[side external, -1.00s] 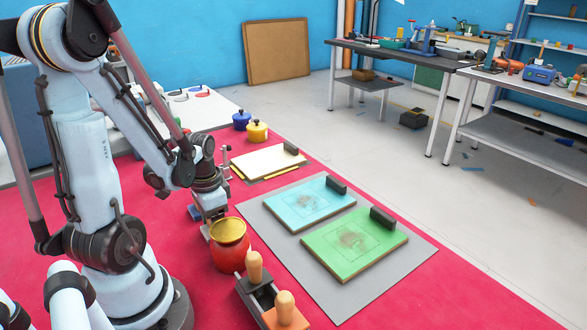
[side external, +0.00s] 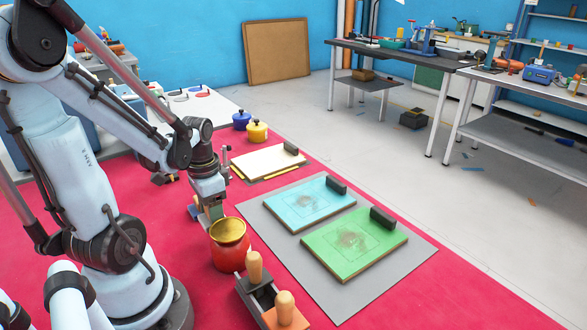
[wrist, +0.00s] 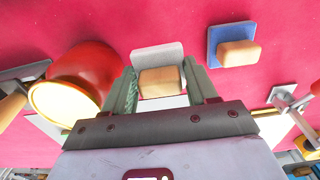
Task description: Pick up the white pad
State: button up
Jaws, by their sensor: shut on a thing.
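The white pad (wrist: 157,54) is a pale grey-white block with a wooden grip (wrist: 161,80), and it sits between my fingers in the wrist view. My gripper (wrist: 162,82) is shut on the wooden grip, with one finger on each side. In the side view my gripper (side external: 212,208) is low over the red surface, just behind the red pot. The white pad is mostly hidden there. A blue pad (wrist: 213,47) with its own wooden grip lies apart, to the right of my gripper in the wrist view.
The red pot with a gold top (side external: 229,248) stands close beside my gripper. Wooden-handled tools (side external: 270,296) lie in front of it. Green (side external: 345,250) and light blue (side external: 310,208) boards lie on a grey mat to the right. A cream board (side external: 265,162) lies behind.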

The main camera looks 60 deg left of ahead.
jog(key=shift+r, duration=3.35)
jog(key=o, duration=0.4)
jog(key=c, duration=0.3)
jog(key=d+r, duration=0.6)
jog(key=d, duration=0.3)
jog(key=shift+d+f, duration=0.2)
jog(key=shift+f, duration=2.85)
